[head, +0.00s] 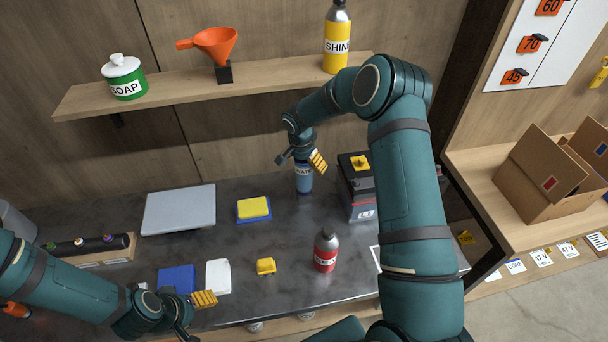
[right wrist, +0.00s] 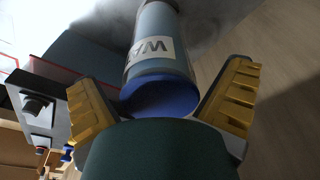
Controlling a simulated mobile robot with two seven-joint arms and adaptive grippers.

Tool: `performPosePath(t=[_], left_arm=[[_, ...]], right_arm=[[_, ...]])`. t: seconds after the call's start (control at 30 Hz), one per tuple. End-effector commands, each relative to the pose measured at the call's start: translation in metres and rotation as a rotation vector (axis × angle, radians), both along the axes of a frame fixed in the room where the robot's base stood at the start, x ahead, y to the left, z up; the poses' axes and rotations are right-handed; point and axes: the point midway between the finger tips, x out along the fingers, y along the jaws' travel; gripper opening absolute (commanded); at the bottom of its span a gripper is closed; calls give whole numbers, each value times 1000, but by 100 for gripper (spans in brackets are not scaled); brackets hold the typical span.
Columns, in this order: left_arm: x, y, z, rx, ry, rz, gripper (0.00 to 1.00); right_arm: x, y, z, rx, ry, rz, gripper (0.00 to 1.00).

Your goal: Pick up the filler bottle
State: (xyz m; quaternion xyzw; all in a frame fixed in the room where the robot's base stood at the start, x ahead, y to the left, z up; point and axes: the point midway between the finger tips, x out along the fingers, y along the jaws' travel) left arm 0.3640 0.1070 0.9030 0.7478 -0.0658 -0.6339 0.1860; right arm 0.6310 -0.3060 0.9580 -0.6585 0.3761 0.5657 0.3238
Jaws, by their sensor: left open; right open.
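A blue bottle (head: 304,180) with a white label reading "WA…" stands upright on the dark worktop; I take it for the filler bottle. My right gripper (head: 301,161) is open above it, fingers at either side of its top. In the right wrist view the bottle (right wrist: 158,50) shows its label and dark blue end between the spread yellow pads of my right gripper (right wrist: 161,98); a gap shows at the right pad, and contact at the left cannot be told. My left gripper (head: 196,314) is open and empty at the front left of the worktop.
A black battery (head: 357,190) stands just right of the bottle. A red bottle (head: 326,250) and a yellow sponge (head: 266,266) are in front. A yellow-and-blue pad (head: 254,209) lies left. A shelf (head: 180,90) with a funnel, soap jar and yellow bottle hangs above.

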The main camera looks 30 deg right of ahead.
Motion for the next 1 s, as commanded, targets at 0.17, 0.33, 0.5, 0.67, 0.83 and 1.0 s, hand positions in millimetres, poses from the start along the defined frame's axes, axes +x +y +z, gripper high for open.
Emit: performPosePath(t=[0.17,0.33,0.5,0.67,0.83,1.0], left_arm=[[0,0,0,0,0,0,62],[0,0,0,0,0,0,62],[0,0,0,0,0,0,62],[0,0,-1,0,0,0,62],[0,0,-3,0,0,0,62],[0,0,-5,1,0,0,62]], right_arm=[[0,0,0,-1,1,0,43],[0,0,0,0,0,0,19],[0,0,1,0,-1,0,19],[1,0,8,-1,-3,-1,19],[1,0,36,-1,-6,-1,19],[1,0,69,-1,-4,-2,19]])
